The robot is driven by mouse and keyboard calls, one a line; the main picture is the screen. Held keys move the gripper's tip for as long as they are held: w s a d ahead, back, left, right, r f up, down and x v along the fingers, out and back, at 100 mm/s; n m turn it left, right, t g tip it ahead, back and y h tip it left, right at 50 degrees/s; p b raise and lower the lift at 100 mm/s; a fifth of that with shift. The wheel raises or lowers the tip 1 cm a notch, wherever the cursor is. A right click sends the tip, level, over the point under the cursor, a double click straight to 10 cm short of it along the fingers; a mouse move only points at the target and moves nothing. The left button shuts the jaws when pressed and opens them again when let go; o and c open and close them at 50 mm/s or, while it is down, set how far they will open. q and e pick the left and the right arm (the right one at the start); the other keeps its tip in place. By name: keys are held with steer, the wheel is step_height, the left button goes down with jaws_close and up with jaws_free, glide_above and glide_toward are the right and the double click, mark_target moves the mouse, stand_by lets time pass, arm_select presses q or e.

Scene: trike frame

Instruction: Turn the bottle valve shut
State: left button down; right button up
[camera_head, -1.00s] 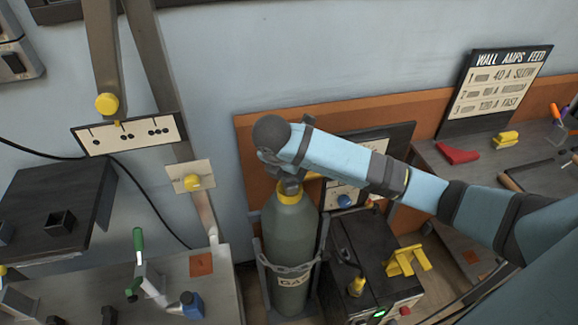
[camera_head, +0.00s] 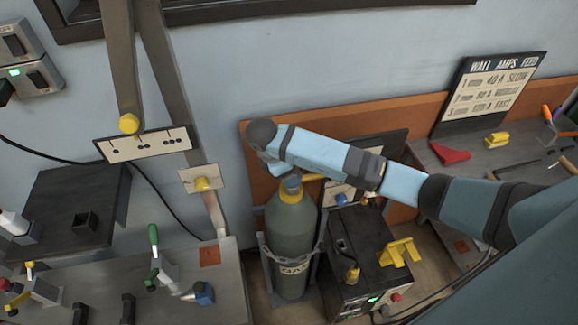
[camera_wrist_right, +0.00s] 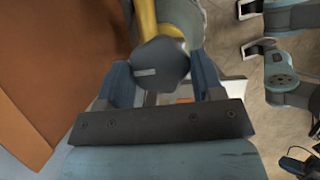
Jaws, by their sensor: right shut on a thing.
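The grey-green gas bottle (camera_head: 292,235) stands upright in a rack with a chain around it. It has a yellow collar at its neck. The dark round valve knob (camera_wrist_right: 160,66), with a pale mark on its face, shows in the right wrist view between the two blue fingers of my right gripper (camera_wrist_right: 162,78). The fingers are shut on its sides. In the head view, my right arm reaches in from the right and its wrist bends down over the bottle top, largely hiding the gripper and the valve. My left gripper is in neither view.
A black machine (camera_head: 365,255) with a yellow bracket (camera_head: 399,251) stands close to the bottle's right. A bench (camera_head: 225,275) with clamps stands to the left. An orange board (camera_head: 256,165) is behind the bottle. A welding chart (camera_head: 492,92) stands at the right.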

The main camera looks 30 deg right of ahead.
steer(key=shift+m, duration=0.3)
steer(key=o, duration=0.9)
steer(key=shift+o, duration=0.2)
steer(key=p+v, duration=0.5)
steer(key=v, duration=0.9)
